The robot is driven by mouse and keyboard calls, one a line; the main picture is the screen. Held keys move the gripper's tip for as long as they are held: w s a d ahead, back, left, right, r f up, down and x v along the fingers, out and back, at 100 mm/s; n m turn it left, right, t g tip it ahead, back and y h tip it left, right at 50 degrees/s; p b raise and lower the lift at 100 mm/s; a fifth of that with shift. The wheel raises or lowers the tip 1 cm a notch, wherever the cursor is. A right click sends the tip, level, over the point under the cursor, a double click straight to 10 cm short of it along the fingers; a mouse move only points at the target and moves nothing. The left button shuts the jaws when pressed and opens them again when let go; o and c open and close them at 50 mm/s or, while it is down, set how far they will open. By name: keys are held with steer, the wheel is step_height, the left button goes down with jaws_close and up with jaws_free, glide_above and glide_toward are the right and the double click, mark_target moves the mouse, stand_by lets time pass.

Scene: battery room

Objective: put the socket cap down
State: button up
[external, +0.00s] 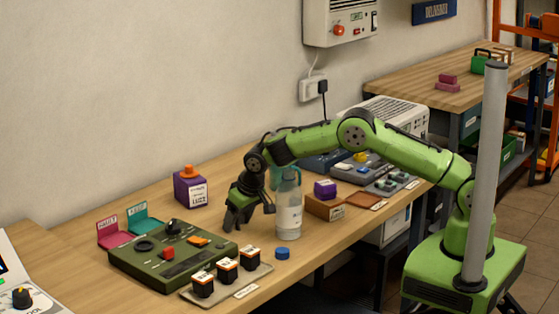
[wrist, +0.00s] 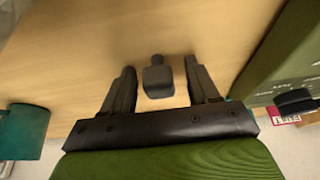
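A small dark grey piece with a narrower stub, apparently the socket cap (wrist: 158,80), shows between my fingers in the wrist view, over the wooden tabletop. My gripper (wrist: 162,84) is open, with a gap on each side of the piece; neither finger touches it. The wrist view does not make clear how high the fingers are above it. In the external view my gripper (external: 250,217) points down low over the bench, between the green control box and the clear bottle. The cap cannot be made out there, hidden by the fingers.
The green control box (external: 150,268) stands left of my gripper, the clear bottle (external: 289,212) close on its right. A tray (external: 258,277) with several black-and-orange blocks and a blue cap (external: 282,253) lie in front. A purple box (external: 190,190) stands behind. A teal object (wrist: 24,132) shows at left in the wrist view.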

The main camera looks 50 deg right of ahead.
steer(key=shift+r, duration=0.1)
steer(key=p+v, duration=0.2)
steer(key=v, duration=1)
steer(key=s+d+r, duration=0.6)
steer(key=d+r, duration=0.3)
steer(key=r, duration=0.2)
steer(key=s+d+r, duration=0.6)
steer(key=s+d, duration=0.1)
steer(key=s, duration=0.3)
steer(key=s+d+f, duration=0.1)
steer(key=s+d, duration=0.1)
steer(key=s, duration=0.8)
steer(key=s+d+f+t, duration=0.1)
steer(key=s+d+f, duration=0.1)
steer(key=s, duration=0.8)
steer(key=shift+s+d, duration=0.2)
steer(key=shift+d, duration=0.35)
step_height(320, 180, up, 4)
steer(key=p, duration=0.4)
steer(key=shift+r, duration=0.25)
